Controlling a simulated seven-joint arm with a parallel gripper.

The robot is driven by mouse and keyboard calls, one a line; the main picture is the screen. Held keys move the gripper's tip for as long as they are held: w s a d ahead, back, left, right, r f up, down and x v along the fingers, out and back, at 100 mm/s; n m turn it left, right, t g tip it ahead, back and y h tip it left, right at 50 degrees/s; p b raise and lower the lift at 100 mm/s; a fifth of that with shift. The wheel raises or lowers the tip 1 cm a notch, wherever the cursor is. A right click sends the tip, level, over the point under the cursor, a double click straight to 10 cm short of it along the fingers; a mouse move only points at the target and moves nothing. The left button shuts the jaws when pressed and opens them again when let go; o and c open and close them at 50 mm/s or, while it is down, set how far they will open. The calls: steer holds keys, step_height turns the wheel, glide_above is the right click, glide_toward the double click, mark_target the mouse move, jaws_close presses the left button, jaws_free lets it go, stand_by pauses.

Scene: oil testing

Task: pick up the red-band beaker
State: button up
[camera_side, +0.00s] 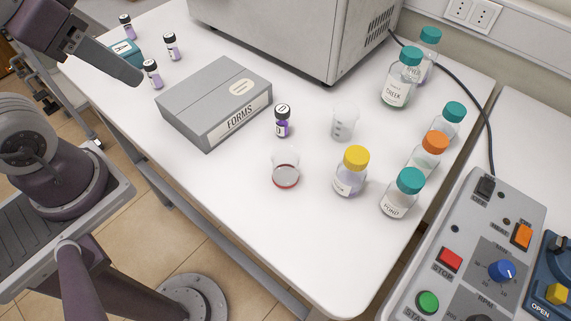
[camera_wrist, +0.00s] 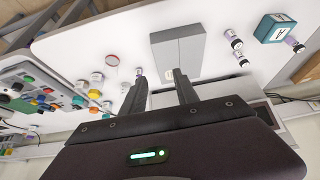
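The red-band beaker (camera_side: 285,170) is a small clear beaker with a red band near its base, standing upright on the white table in front of the FORMS box's right end. In the wrist view the beaker (camera_wrist: 112,61) shows as a small red ring left of the box. My gripper (camera_wrist: 159,73) shows two dark fingers spread apart, open and empty.
The grey FORMS box (camera_side: 215,102) lies between my arm and the beaker. A small vial (camera_side: 282,121), a plain beaker (camera_side: 345,122) and a yellow-capped bottle (camera_side: 351,171) stand near it. Several capped bottles line the right. The table in front of the beaker is clear.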

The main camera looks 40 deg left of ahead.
steer(key=o, duration=0.7)
